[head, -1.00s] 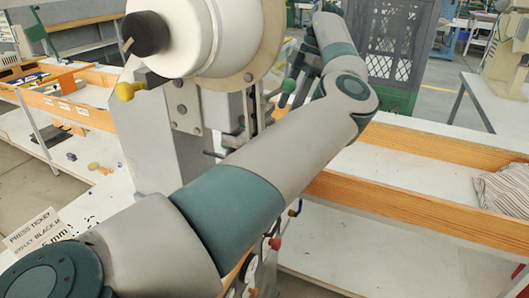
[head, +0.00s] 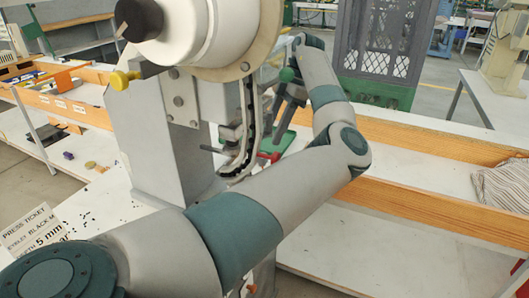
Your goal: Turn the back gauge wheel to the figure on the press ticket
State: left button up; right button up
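The press ticket (head: 40,233) lies at the lower left, partly covered by my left arm. The eyelet press (head: 185,110) stands at the centre, with a white drum head and a grey column. I cannot make out the back gauge wheel; my arm hides the lower part of the press. My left arm reaches across and bends back behind the press. Dark parts that look like my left gripper (head: 288,108) hang there; its fingertips are unclear. My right gripper is not in view.
A red part (head: 270,156) shows beside the curved track. A wooden-edged bench (head: 430,200) lies to the right, with a striped cloth (head: 503,186). A dark crate (head: 385,45) stands behind.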

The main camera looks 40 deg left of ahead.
aim_at(262, 160)
pick_arm(q)
jog(key=x, duration=0.7)
jog(key=shift+s+a+f, duration=0.1)
jog(key=shift+f, duration=0.1)
jog(key=shift+c, duration=0.2)
jog(key=c, duration=1)
